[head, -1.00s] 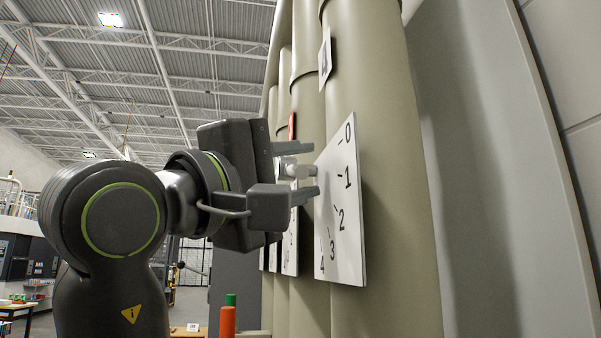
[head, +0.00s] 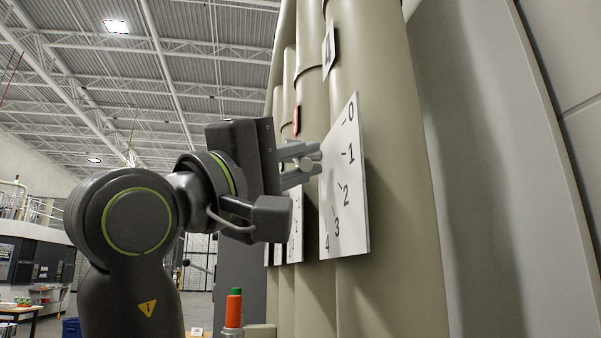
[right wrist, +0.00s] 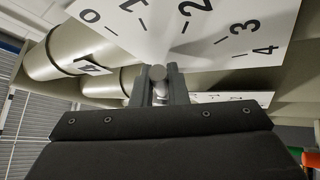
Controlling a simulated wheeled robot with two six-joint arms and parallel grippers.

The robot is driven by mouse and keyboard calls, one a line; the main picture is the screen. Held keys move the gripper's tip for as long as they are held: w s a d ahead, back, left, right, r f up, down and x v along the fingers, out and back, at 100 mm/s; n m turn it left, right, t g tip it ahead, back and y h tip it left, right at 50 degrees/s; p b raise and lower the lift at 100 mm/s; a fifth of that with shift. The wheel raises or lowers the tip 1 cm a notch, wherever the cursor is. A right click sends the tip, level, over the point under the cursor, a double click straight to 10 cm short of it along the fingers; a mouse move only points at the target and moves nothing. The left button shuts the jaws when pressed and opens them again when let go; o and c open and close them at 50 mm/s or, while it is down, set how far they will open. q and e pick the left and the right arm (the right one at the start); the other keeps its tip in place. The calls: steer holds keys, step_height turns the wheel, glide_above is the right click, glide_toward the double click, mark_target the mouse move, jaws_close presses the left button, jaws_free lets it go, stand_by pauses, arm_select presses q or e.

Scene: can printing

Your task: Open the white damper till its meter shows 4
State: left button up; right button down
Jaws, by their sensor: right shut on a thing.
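The white damper's meter plate (head: 345,200), marked 0 to 4, is on a beige duct in the head view. It also fills the top of the right wrist view (right wrist: 165,35). The damper's pale handle (head: 313,156) sticks out in front of the plate's upper left edge. My right gripper (head: 300,163) is shut on this handle. In the right wrist view the handle's round end (right wrist: 157,73) sits between the two fingers (right wrist: 160,85). I cannot make out a pointer or a clear reading. My left gripper is not in view.
More beige ducts with white plates (head: 297,225) and a red part (head: 297,120) stand behind. A large grey curved surface (head: 480,170) is at the right.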

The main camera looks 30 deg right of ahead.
steer(key=shift+w+d+f+m+g+h+b, duration=0.1)
steer(key=shift+f+m+g+h+b, duration=0.2)
steer(key=shift+m, duration=0.2)
steer(key=shift+w+f+m+g+h+b, duration=0.1)
steer(key=shift+f+m+g+h+b, duration=0.1)
steer(key=shift+m+b, duration=0.25)
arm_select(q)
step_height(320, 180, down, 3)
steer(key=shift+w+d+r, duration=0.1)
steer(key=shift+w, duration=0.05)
arm_select(e)
steer(key=shift+w+r+m+g+h, duration=0.15)
steer(key=shift+m+g+h, duration=0.2)
steer(key=shift+m, duration=0.2)
steer(key=c, duration=1.4)
jaws_free()
steer(key=shift+d, duration=0.1)
steer(key=shift+c, duration=0.2)
steer(key=shift+f, duration=0.2)
